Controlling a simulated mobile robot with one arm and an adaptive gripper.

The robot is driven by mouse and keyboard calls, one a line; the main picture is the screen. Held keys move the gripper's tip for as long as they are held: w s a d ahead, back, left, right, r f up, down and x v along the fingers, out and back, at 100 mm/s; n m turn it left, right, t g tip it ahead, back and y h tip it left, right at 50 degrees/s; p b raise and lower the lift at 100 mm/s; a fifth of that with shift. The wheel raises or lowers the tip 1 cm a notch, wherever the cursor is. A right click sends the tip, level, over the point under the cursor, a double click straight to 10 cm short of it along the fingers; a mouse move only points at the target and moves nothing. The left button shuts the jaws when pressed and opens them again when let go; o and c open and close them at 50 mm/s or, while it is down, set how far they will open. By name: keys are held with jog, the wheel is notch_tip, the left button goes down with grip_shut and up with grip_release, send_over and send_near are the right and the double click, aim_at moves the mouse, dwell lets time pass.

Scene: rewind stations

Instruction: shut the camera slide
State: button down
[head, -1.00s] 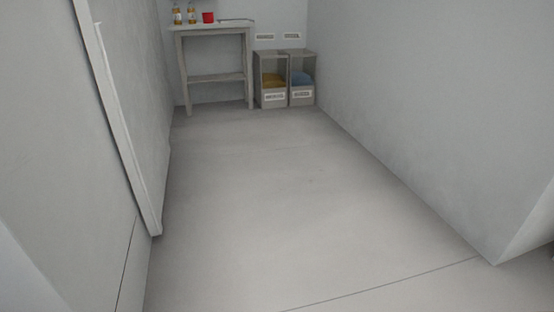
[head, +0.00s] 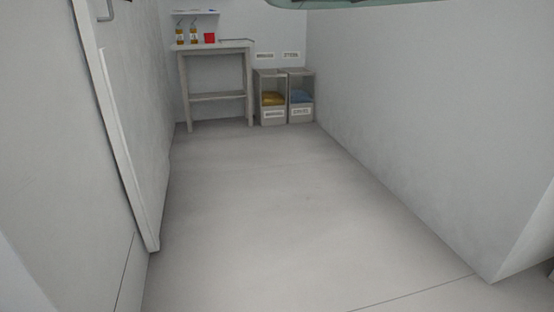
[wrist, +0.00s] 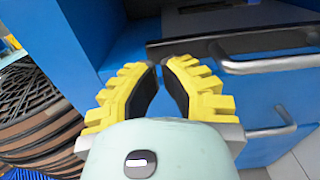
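I cannot make out a camera slide in either view. My gripper (wrist: 159,72) shows in the wrist view, with two yellow ribbed fingers and dark pads. Its fingertips are a little apart, with nothing seen between them. Beyond the fingers stands a blue cabinet (wrist: 280,95) with a dark strip (wrist: 185,47) and a metal bar handle (wrist: 265,65). A second metal handle (wrist: 272,131) is lower down. I cannot tell whether the fingers touch anything. In the head view, only a pale green edge, likely my arm, shows at the top.
Stacked brown and dark round items (wrist: 35,110) stand left in the wrist view. In the head view, a table (head: 215,97) and two bins (head: 271,117) stand at the far wall. A panel with a handle (head: 106,10) is at left. The floor (head: 260,220) between is clear.

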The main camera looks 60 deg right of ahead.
jog(key=p+v, duration=0.5)
jog(key=v, duration=0.5)
jog(key=shift+p, duration=0.4)
jog(key=shift+a, duration=0.1)
